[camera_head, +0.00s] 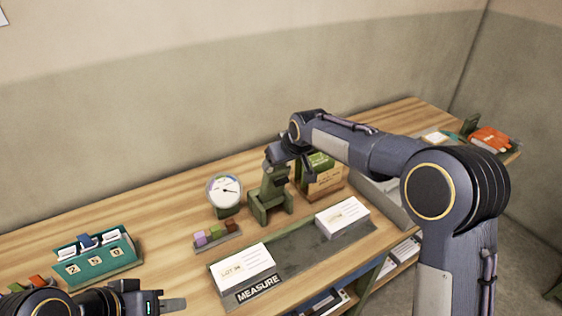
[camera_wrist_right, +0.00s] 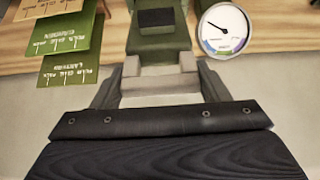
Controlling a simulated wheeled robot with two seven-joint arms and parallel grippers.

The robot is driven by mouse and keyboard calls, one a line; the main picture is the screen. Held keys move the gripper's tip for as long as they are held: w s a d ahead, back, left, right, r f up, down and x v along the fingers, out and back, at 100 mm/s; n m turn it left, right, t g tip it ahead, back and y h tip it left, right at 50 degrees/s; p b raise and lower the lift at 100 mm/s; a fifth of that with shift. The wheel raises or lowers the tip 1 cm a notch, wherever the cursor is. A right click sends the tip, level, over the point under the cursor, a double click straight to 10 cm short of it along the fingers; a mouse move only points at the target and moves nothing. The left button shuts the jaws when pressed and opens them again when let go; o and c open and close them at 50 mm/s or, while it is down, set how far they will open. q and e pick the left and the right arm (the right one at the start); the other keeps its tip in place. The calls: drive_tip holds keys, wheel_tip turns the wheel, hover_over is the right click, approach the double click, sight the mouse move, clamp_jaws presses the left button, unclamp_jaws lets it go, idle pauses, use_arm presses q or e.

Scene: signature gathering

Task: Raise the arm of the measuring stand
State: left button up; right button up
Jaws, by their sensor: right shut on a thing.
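The green measuring stand (camera_head: 268,203) stands upright on the wooden table, behind the grey mat. A round white dial (camera_head: 225,189) with a needle stands just left of it. My right gripper (camera_head: 279,157) is at the top of the stand, shut on the stand's arm; the wrist and gripper partly hide this. In the right wrist view, the two fingers close around a grey-green bar (camera_wrist_right: 160,86), with the stand's post (camera_wrist_right: 158,42) beyond and the dial (camera_wrist_right: 224,29) at the right. My left gripper (camera_head: 172,304) is low at the lower left, away from the stand; its jaw opening is unclear.
The grey mat (camera_head: 300,257) marked MEASURE holds two white card stacks. A row of small coloured blocks (camera_head: 216,235) lies left of the stand. A teal card holder (camera_head: 98,258) is at the left. Green and brown boxes (camera_head: 322,182) stand close right of the stand.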

drive_tip(key=shift+w+a+r, duration=0.15)
drive_tip(key=shift+w+r, duration=0.1)
drive_tip(key=shift+w, duration=0.05)
drive_tip(key=o, duration=1.1)
drive_tip(key=shift+o, duration=1.4)
drive_tip(key=shift+f, duration=0.15)
drive_tip(key=shift+s, duration=0.1)
drive_tip(key=b+v, duration=0.1)
drive_tip(key=v, duration=0.6)
drive_tip(key=shift+s+r+b, duration=0.2)
drive_tip(key=shift+r+b, duration=0.1)
drive_tip(key=shift+r, duration=0.05)
drive_tip(key=shift+d, duration=0.2)
